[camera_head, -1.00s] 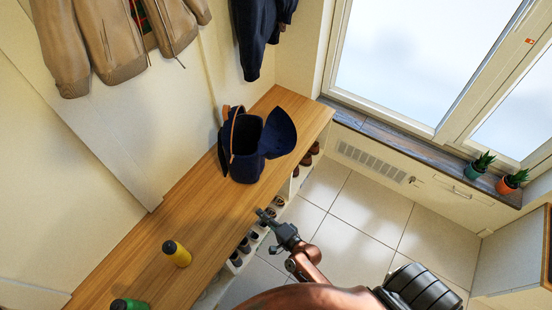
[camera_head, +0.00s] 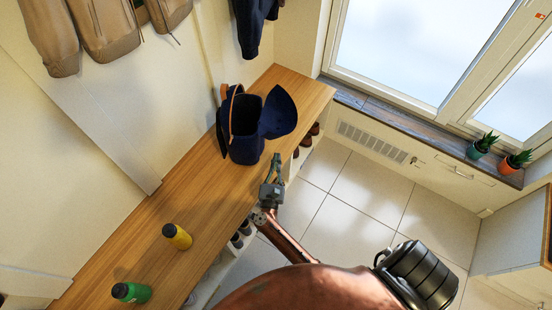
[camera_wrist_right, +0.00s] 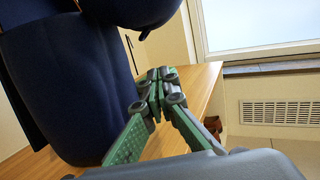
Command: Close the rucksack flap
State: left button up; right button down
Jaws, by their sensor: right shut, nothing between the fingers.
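The navy rucksack (camera_head: 243,140) stands upright on the wooden bench, with a brown strap along its left side. Its flap (camera_head: 278,112) hangs open to the right of the bag's mouth. My right gripper (camera_head: 276,160) is shut and empty, just below the flap and close to the bag's right side. In the right wrist view the closed fingers (camera_wrist_right: 158,84) are beside the rucksack body (camera_wrist_right: 65,85), with the flap's underside edge (camera_wrist_right: 132,12) above them. I cannot tell whether they touch the bag. My left gripper is not in view.
The bench (camera_head: 190,205) carries a yellow bottle (camera_head: 177,236) and a green bottle (camera_head: 131,292) nearer me. Shoes (camera_head: 240,238) sit in cubbies under its front edge. Jackets (camera_head: 110,30) hang above. Tiled floor (camera_head: 350,215) is open to the right.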

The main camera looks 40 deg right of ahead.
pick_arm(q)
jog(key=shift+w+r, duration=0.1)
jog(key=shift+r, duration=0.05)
pick_arm(e)
jog(key=w+d+r, duration=0.4)
jog(key=w+r, duration=0.1)
jog(key=shift+w+d, duration=0.2)
jog(key=shift+d, duration=0.15)
